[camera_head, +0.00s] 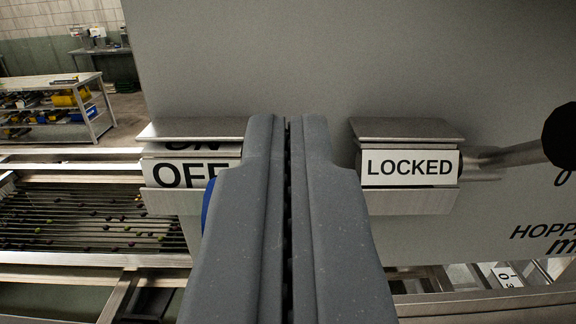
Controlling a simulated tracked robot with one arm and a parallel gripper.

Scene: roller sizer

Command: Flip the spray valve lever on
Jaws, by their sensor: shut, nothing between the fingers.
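My gripper (287,125) is shut and empty, its two grey fingers side by side in the middle of the view in front of a grey panel. To its left is an indicator (192,172) under a metal hood. It reads OFF, partly covered by my finger, with the lower part of ON at its top edge. A small blue piece (207,205) shows at the left edge of my gripper; it may be part of the spray valve lever, but the rest is hidden. I cannot tell whether my gripper touches it.
A LOCKED indicator (410,167) sits right of my gripper, beside a metal bar (505,157) with a black knob (562,135). The roller bed (85,218) with small fruit lies lower left. A shelf rack (55,100) stands far back left.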

